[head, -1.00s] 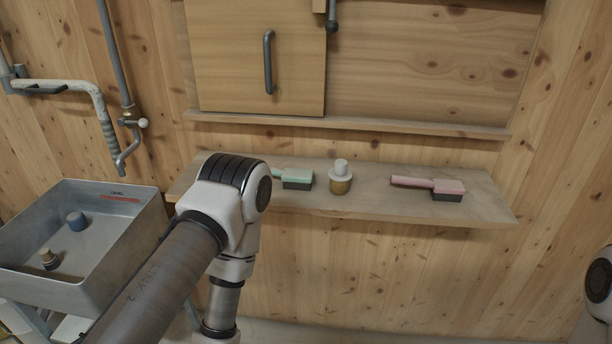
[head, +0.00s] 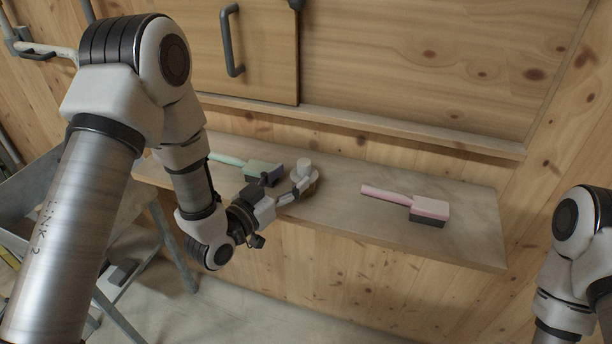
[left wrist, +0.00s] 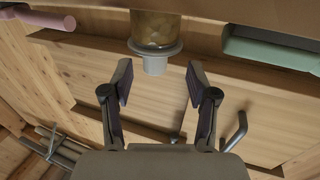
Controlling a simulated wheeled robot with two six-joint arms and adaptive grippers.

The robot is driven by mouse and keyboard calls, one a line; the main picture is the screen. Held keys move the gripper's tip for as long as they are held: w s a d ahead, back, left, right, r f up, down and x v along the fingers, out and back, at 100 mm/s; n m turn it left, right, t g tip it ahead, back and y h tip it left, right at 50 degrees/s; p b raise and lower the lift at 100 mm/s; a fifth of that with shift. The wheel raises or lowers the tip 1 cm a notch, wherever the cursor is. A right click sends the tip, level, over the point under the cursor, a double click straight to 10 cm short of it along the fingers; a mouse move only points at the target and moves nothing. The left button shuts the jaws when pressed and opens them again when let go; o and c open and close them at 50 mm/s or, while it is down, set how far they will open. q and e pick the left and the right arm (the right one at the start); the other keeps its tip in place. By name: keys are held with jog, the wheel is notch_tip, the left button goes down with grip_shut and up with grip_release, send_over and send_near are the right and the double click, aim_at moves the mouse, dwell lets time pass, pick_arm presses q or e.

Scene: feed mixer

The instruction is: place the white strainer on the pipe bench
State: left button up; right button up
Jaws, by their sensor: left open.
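The white strainer (head: 303,169) sits on top of an amber jar (left wrist: 155,29) on the wooden wall shelf (head: 345,215). The left wrist view, which looks upside down, shows the strainer (left wrist: 155,62) with its wide rim against the jar. My left gripper (head: 284,186) is open at the strainer in the head view. Its two fingers (left wrist: 159,84) stand apart on either side of the strainer, with gaps on both sides. My right gripper is out of view. I cannot tell which thing is the pipe bench.
A green brush (head: 258,170) lies left of the jar and a pink brush (head: 425,208) lies to its right. A grey metal tub (head: 30,205) on legs stands at the left, partly behind my arm. A cabinet door with a handle (head: 228,42) is above the shelf.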

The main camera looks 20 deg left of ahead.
aim_at(300, 172)
pick_arm(q)
jog(key=shift+w+d+r+p, duration=0.2)
jog(key=shift+w+d+p, duration=0.15)
jog(key=shift+w+d, duration=0.15)
jog(key=shift+w+d+r+p, duration=0.2)
jog(key=shift+w+d+p, duration=0.15)
jog(key=shift+w, duration=0.25)
jog(key=w, duration=0.2)
jog(key=f, duration=0.1)
jog(key=shift+w+d, duration=0.4)
jog(key=shift+s+a+r, duration=0.15)
jog(key=shift+s, duration=0.05)
jog(key=c, duration=0.4)
grip_shut()
